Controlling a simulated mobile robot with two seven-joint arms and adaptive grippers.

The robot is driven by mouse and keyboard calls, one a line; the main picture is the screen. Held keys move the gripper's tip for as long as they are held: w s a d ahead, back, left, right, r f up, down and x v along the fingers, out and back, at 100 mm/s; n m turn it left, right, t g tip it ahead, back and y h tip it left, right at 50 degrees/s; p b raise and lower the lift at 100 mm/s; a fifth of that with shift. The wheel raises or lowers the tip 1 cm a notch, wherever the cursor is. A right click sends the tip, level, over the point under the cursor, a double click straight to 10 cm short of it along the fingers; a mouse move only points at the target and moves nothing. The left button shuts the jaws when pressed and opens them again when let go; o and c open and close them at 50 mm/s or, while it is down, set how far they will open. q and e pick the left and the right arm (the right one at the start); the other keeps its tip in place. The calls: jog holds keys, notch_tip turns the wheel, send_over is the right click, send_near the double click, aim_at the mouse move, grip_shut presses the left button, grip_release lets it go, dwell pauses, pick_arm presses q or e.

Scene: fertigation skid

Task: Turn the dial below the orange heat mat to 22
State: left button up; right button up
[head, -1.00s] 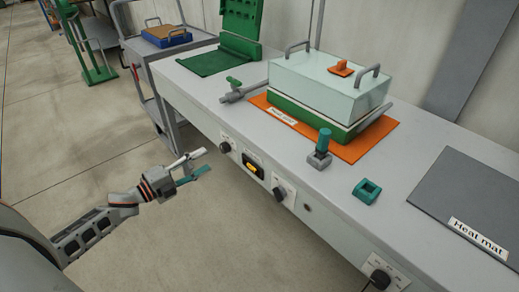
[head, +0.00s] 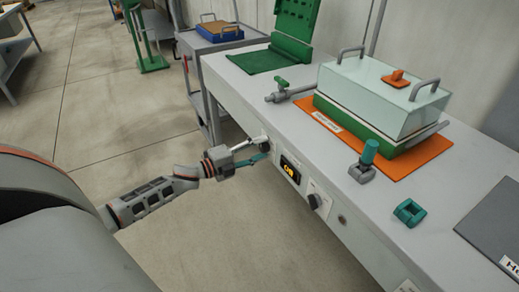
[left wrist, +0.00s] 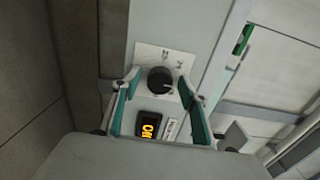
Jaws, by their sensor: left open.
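The orange heat mat (head: 415,162) lies on the bench under a lidded box. On the bench front below are a lit display (head: 290,170) and a dark dial (head: 315,200) to its right. In the left wrist view, a round black dial (left wrist: 160,80) on a white scale plate (left wrist: 178,57) sits between the open fingers (left wrist: 160,95). The display (left wrist: 149,126) shows below it. The scale numbers and display reading are too small to read surely. My right gripper is out of view.
The pale lidded box (head: 385,92) has a green base. A grey valve pipe (head: 290,92), a teal-handled fitting (head: 365,162) and a teal block (head: 409,212) are on the bench. A cart (head: 215,42) stands beyond it.

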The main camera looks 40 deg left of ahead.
pick_arm(q)
jog(key=c, duration=1.1)
